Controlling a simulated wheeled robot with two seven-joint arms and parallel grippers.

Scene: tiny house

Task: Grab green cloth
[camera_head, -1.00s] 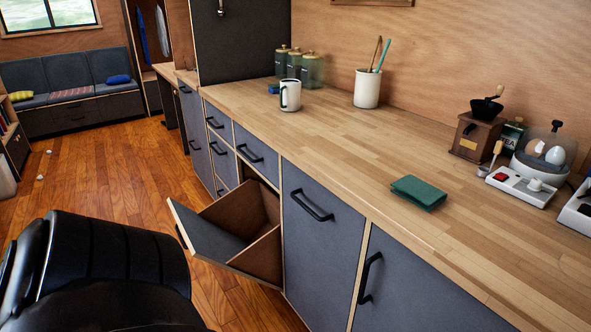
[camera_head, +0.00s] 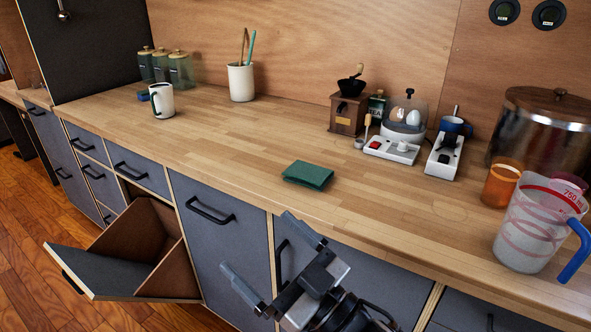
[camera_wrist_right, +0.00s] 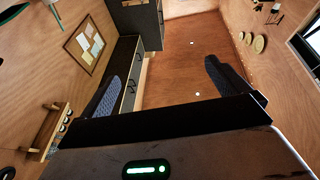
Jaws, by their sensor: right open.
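The green cloth (camera_head: 308,175) lies folded on the wooden counter (camera_head: 230,140), close to its front edge, in the head view. My right gripper (camera_head: 272,258) is in front of the counter, below and to the left of the cloth and apart from it. Its two fingers are spread with nothing between them. In the right wrist view the fingers (camera_wrist_right: 160,88) are also wide apart, and the cloth does not show there. My left gripper is not in the head view.
An open tilt-out bin (camera_head: 150,250) sticks out at the lower left. A white mug (camera_head: 161,99) and a utensil pot (camera_head: 241,82) stand behind left. A coffee grinder (camera_head: 347,112), an egg cooker (camera_head: 404,118) and a measuring jug (camera_head: 535,225) stand to the right. The counter around the cloth is clear.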

